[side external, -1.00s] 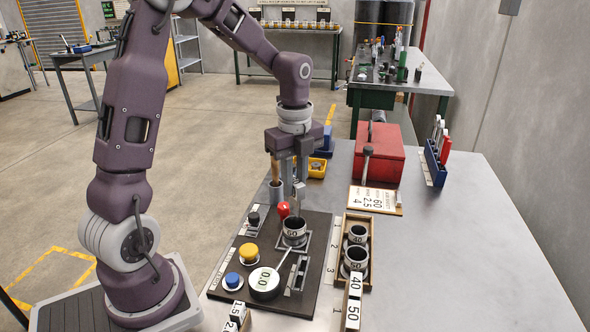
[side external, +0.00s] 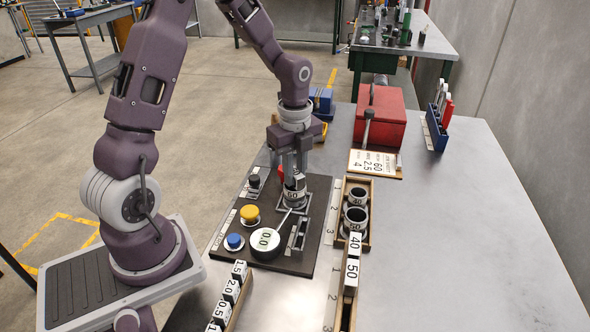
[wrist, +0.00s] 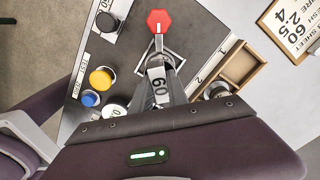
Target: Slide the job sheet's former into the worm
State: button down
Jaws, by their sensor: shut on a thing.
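My gripper (side external: 294,174) is shut on a pale former marked 60 (wrist: 158,88), directly above the worm. The worm (side external: 293,196) is a dark-bored grey cup, also marked 60, in a fixture on the dark board. The fingers reach down to about its rim. The former's lower end is hidden in both views, so I cannot tell how deep it sits in the worm. The job sheet (side external: 372,162) reads 60, 2.5 and 4 and lies in front of the red box.
A red-knobbed lever (wrist: 160,20) stands close by the worm. The board (side external: 318,238) carries yellow (side external: 250,214) and blue (side external: 234,241) buttons and a round 0.0 dial (side external: 265,242). A wooden tray (side external: 371,205) holds two cups on the right; blocks 40 and 50 (side external: 352,274) stand nearer.

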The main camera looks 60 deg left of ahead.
jog(key=c, duration=1.2)
grip_release()
notch_tip(320, 180, up, 7)
jog(key=shift+r, duration=0.1)
jog(key=s+d+r+n+t, duration=0.2)
jog(key=s+d+r+n, duration=0.3)
jog(key=s+n, duration=0.4)
jog(key=s+d+r+n+t, duration=0.3)
jog(key=s+d+r+n, duration=0.3)
jog(key=s+n, duration=0.3)
jog(key=shift+s+d+r+t, duration=0.3)
jog(key=shift+s+d, duration=0.1)
jog(key=shift+s, duration=0.15)
